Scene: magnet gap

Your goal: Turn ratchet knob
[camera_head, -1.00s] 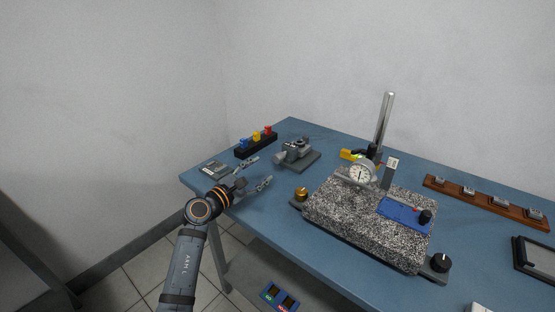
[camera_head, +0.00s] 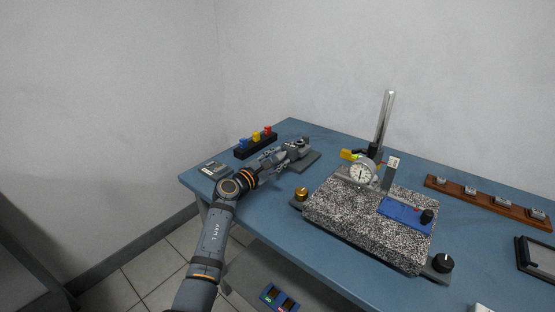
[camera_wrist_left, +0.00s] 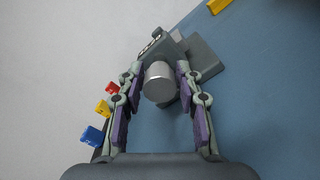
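The ratchet knob (camera_wrist_left: 159,83) is a smooth silver-grey cylinder in the left wrist view, on the end of a dark grey device (camera_wrist_left: 200,58). In the head view the device (camera_head: 303,146) stands on a grey base plate at the table's back left, and my gripper covers the knob. My left gripper (camera_head: 279,158) reaches it from the left. In the left wrist view its two fingers (camera_wrist_left: 159,78) are open, one on each side of the knob. The fingertips are very close to it; whether they touch is unclear. My right gripper is not in view.
A black rack (camera_head: 256,151) with blue, yellow and red pieces stands just behind my left gripper. A small grey item (camera_head: 214,168) lies at the left edge. A speckled granite block (camera_head: 350,217) with a dial gauge (camera_head: 360,173) and post (camera_head: 385,118) fills the middle.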

